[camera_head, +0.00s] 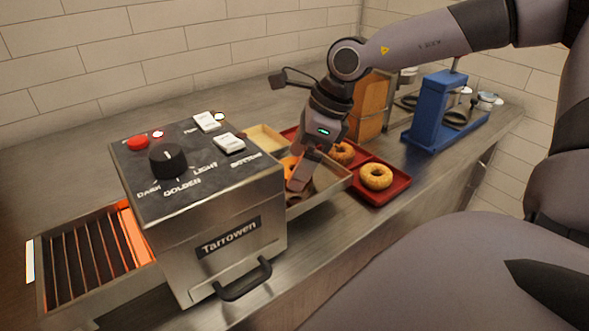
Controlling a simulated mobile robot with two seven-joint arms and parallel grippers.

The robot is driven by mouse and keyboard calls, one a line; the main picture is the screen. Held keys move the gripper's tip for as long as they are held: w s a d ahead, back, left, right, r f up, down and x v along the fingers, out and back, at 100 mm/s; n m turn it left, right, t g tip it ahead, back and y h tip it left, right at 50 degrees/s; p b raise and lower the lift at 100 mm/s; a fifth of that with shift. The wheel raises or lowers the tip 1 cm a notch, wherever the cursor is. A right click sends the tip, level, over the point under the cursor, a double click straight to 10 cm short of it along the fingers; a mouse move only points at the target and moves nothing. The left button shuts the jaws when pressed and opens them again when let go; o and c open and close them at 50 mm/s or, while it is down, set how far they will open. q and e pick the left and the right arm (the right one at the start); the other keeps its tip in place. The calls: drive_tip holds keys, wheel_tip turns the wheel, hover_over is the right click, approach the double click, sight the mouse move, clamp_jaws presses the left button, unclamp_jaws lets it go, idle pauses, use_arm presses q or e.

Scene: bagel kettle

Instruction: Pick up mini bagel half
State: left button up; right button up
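My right gripper (301,178) reaches down from the right over a metal tray (328,189) on the right side of the toaster. Its fingers point into the tray. An orange-brown piece (288,166), possibly a mini bagel half, shows partly behind the fingers. A darker brown round piece (297,197) lies at the fingertips, partly hidden. I cannot tell whether the fingers are open or shut on anything. Two whole ring-shaped bagels, one in front (376,177) and one behind (342,153), sit in a red tray (398,185). My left gripper is not in view.
The steel toaster (215,215) stands at front left, with a glowing slatted conveyor (90,255) on its left. A pale container (266,138) and a wooden block (370,104) stand behind. A blue stand (432,112) is at back right. The counter at back left is clear.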

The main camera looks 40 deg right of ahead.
drive_tip(key=shift+f, duration=0.15)
drive_tip(key=shift+c, duration=0.3)
drive_tip(key=c, duration=1)
wheel_tip(320, 180, up, 20)
drive_tip(key=shift+r+p, duration=0.1)
drive_tip(key=shift+p, duration=0.35)
